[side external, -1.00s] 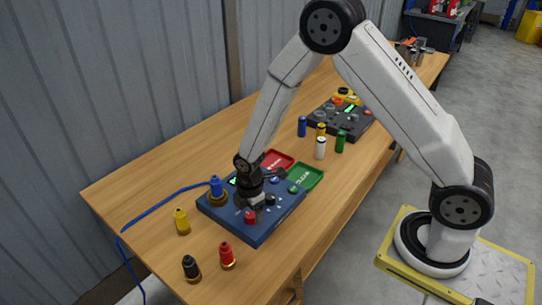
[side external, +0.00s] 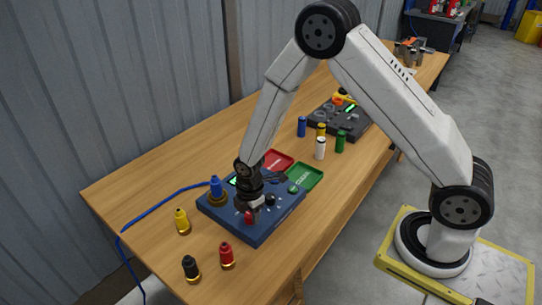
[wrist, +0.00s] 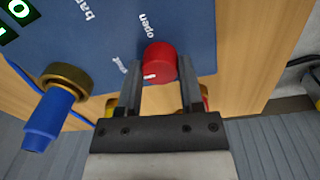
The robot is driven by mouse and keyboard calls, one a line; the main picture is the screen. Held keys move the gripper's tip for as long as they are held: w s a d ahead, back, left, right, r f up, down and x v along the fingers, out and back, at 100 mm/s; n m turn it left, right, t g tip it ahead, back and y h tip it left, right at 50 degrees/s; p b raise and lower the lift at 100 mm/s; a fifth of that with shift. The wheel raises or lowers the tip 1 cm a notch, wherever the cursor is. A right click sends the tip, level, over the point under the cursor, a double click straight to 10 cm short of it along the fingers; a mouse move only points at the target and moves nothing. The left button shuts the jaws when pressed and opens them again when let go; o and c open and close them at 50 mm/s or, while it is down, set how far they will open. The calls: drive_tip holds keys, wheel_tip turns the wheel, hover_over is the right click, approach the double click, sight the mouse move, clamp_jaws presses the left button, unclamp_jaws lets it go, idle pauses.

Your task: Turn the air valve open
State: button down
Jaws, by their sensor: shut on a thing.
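The air valve is a red round knob (wrist: 159,62) with a white mark on its lower side, on a blue panel box (wrist: 195,28). The printed word "open" (wrist: 147,26) is beside it, and a second, partly hidden label is at its left. In the wrist view my gripper (wrist: 160,75) has one finger on each side of the knob and is shut on it. In the side view my gripper (side external: 248,205) is low over the box (side external: 265,232), with the red knob (side external: 248,217) at its tip.
A blue plug in a brass fitting (side external: 216,188) with a blue hose stands on the box, close to my gripper. Red and green (side external: 308,176) trays and a dark panel lie behind.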

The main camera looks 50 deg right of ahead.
drive_tip(key=shift+m, duration=0.5)
drive_tip(key=m, duration=0.3)
drive_tip(key=shift+m, duration=0.3)
drive_tip(key=m, duration=0.4)
drive_tip(key=shift+a, duration=0.1)
drive_tip(key=m, duration=0.9)
drive_tip(key=shift+g, duration=0.4)
drive_tip(key=shift+c, duration=1.2)
unclamp_jaws()
